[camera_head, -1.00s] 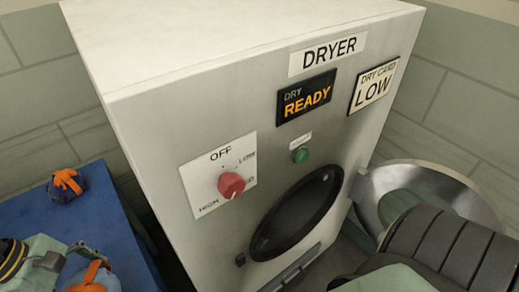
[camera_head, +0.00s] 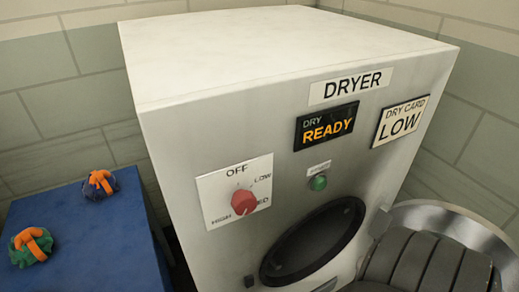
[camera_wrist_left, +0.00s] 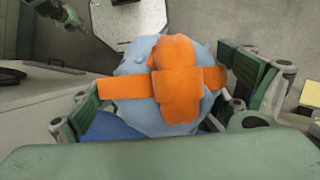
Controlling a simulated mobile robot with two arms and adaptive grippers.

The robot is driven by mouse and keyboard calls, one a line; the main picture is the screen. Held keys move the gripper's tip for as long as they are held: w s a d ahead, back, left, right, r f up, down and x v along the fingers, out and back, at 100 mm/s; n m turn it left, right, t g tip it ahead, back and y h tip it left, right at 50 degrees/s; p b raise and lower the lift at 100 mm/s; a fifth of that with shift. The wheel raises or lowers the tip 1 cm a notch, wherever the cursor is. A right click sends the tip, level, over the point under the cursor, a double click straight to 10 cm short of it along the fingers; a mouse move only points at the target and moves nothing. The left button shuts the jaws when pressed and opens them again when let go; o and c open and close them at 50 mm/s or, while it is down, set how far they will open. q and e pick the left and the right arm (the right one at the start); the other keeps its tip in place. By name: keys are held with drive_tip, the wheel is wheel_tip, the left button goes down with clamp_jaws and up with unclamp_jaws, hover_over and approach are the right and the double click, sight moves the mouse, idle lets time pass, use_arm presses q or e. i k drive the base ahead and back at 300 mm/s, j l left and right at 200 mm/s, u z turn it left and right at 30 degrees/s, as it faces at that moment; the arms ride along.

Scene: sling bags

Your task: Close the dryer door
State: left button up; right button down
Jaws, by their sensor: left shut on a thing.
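The white dryer (camera_head: 225,120) stands in the middle of the head view. Its round door (camera_head: 425,214) is open, swung out to the right, and the dark drum opening (camera_head: 315,243) shows. A dark ribbed part, apparently of my right arm, hides much of the door. My left gripper (camera_wrist_left: 163,105) is shut on a light-blue sling bag (camera_wrist_left: 140,85) with an orange strap, its fingers on either side. It is out of the head view. A green part at the top left of the left wrist view (camera_wrist_left: 62,14) may be my right gripper; its jaws are unclear.
A blue table (camera_head: 95,245) stands left of the dryer. On it lie a dark-blue bag (camera_head: 100,184) and a green bag (camera_head: 31,246), both with orange straps. The dryer front has a red knob (camera_head: 243,202) and a green button (camera_head: 318,183). Tiled walls stand behind.

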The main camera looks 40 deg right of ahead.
sight(287, 243)
drive_tip(key=k+l+u, duration=0.15)
drive_tip(key=u, duration=0.25)
drive_tip(key=k+u, duration=0.35)
drive_tip(key=k+l+u, duration=0.1)
drive_tip(key=k+u, duration=0.15)
drive_tip(key=u, duration=0.15)
drive_tip(key=k+z, duration=0.25)
drive_tip(key=k+l+z, duration=0.15)
drive_tip(key=z, duration=0.6)
drive_tip(key=l+z, duration=0.15)
drive_tip(key=z, duration=0.3)
drive_tip(key=l+z, duration=0.1)
drive_tip(key=z, duration=0.35)
drive_tip(key=l+z, duration=0.1)
drive_tip(key=z, duration=0.35)
drive_tip(key=l+z, duration=0.1)
drive_tip(key=z, duration=0.35)
